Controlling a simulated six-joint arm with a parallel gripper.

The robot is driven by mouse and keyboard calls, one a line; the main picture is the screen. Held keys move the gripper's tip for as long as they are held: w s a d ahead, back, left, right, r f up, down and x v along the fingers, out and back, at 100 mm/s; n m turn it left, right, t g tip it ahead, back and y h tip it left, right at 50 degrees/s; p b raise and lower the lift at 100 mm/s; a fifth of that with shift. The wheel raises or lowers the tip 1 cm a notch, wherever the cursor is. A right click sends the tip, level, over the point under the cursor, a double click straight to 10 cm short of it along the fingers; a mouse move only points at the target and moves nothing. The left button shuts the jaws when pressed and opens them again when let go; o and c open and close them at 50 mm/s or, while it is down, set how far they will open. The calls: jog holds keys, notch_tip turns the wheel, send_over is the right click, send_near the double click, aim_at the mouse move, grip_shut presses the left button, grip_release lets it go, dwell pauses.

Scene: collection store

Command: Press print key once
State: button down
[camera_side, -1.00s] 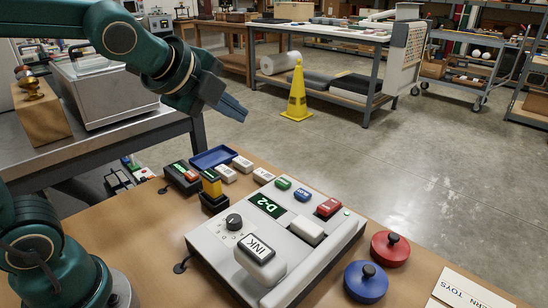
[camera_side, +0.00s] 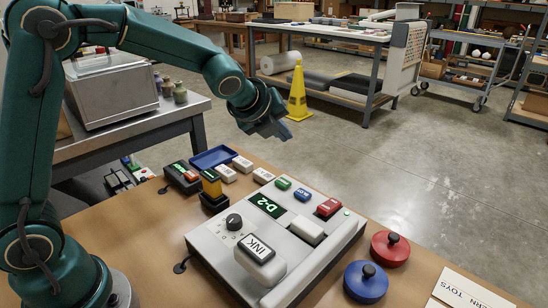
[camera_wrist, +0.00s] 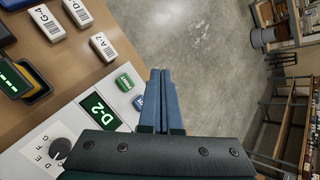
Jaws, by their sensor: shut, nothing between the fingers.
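A grey label machine (camera_side: 225,250) sits on the wooden table in the side view, with a display (camera_side: 267,206) reading D-2. A green key (camera_side: 283,184) is at its far edge; in the wrist view the green key (camera_wrist: 124,82) has small white lettering that seems to read PRINT. Beside it is a blue key (camera_side: 302,194), partly hidden by my fingers in the wrist view (camera_wrist: 138,102). A red key (camera_side: 329,207) is further right. My gripper (camera_side: 284,136) is shut and empty, held in the air above and beyond the green key, touching nothing.
The machine also has a dial (camera_side: 234,221) and a large INK block (camera_side: 261,262). White labelled blocks (camera_side: 242,164) and a blue tray (camera_side: 213,158) lie behind. Air around my gripper is clear.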

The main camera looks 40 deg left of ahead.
aim_at(281, 185)
jog(key=shift+f, duration=4.35)
jog(key=shift+f, duration=0.1)
jog(key=shift+f, duration=0.35)
